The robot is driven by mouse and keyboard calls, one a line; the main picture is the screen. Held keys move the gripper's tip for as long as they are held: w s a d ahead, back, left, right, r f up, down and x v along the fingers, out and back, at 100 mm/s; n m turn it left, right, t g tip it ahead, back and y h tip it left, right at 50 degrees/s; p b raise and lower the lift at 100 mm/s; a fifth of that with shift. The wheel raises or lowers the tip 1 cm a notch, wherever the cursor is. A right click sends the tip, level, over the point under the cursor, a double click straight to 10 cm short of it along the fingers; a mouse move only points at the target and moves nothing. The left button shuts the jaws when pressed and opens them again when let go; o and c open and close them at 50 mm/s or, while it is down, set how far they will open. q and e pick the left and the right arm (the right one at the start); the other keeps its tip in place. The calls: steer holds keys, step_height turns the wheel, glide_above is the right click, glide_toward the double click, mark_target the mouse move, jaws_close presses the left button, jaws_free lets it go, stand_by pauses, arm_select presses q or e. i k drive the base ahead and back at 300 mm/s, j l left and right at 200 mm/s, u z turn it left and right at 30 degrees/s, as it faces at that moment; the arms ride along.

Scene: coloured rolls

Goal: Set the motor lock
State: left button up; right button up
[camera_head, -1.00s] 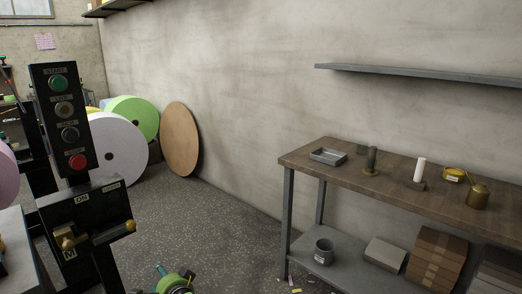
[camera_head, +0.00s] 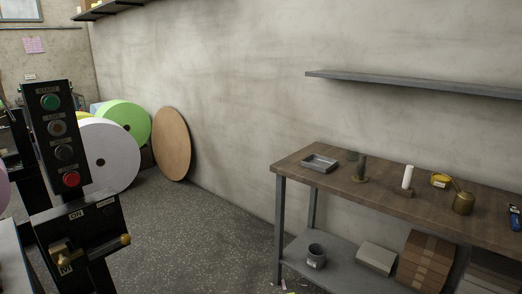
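A black control post (camera_head: 57,140) stands at the left with several round buttons, green at the top and red (camera_head: 71,179) at the bottom. Below it a black lock box (camera_head: 85,238) carries an "ON" label (camera_head: 76,215) and an "M" label. A brass-knobbed lever (camera_head: 97,250) crosses its front, with one knob at the right end and brass parts at the left. Neither of my grippers shows in the head view.
A wooden workbench (camera_head: 320,186) with a lower shelf stands at the right, holding a grey tray (camera_head: 319,163), a white cylinder (camera_head: 407,177) and a brass oil can (camera_head: 463,203). White (camera_head: 112,163) and green (camera_head: 130,115) rolls lean by the wall. Dark floor (camera_head: 190,235) between is clear.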

mark_target(60, 254)
steer(key=u, duration=1.3)
